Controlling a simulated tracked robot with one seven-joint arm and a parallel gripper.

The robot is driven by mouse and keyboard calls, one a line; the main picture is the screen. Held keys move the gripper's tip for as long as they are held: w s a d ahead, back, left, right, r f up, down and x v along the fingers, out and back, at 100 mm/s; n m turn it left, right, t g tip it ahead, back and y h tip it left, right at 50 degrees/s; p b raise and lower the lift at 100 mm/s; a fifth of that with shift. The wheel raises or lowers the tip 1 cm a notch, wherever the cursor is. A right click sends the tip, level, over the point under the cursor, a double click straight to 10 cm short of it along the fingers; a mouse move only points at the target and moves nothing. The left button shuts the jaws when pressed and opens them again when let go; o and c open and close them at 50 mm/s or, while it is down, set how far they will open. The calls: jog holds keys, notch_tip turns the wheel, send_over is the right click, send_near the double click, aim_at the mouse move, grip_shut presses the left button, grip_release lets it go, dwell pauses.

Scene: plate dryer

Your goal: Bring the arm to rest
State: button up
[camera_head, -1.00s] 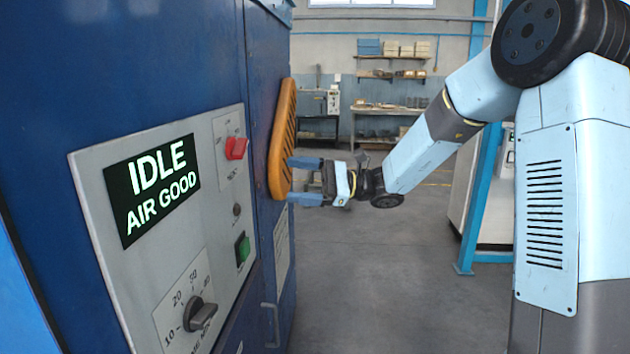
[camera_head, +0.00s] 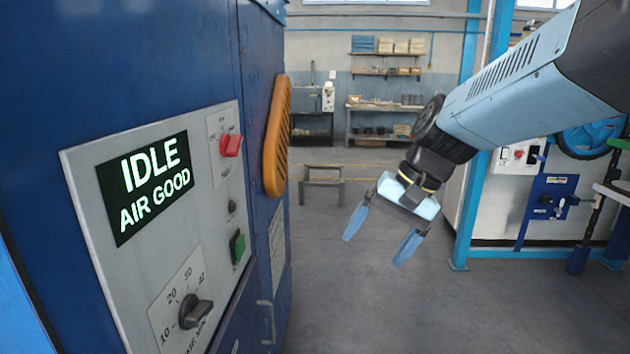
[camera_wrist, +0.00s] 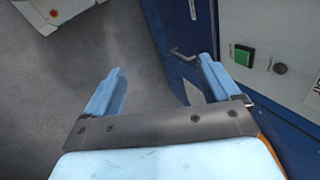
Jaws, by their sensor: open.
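My gripper (camera_head: 379,236) is open and empty in the head view. It hangs in free air to the right of the blue dryer cabinet (camera_head: 50,60), its two blue fingers pointing down and slightly left. It stands well apart from the orange slotted handle (camera_head: 277,137) on the cabinet's side. In the wrist view the two fingers (camera_wrist: 160,90) are spread with nothing between them. Grey floor and the cabinet's lower part show beyond them.
The cabinet's panel (camera_head: 200,290) has a screen (camera_head: 145,187) reading "IDLE AIR GOOD", a red switch (camera_head: 231,145), a green button (camera_head: 238,247) and a dial (camera_head: 194,311). A small low stand (camera_head: 323,183) is behind. Blue posts (camera_head: 470,170) and machines stand right. The middle floor is clear.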

jog(key=s+d+r+n+t+h, duration=0.1)
jog(key=s+d+t+h, duration=0.1)
jog(key=d, duration=0.4)
jog(key=s+d+r+n+t+h, duration=0.1)
jog(key=s+d+t+h, duration=0.2)
jog(key=d, duration=0.4)
jog(key=shift+s+r, duration=0.25)
jog(key=shift+s, duration=0.15)
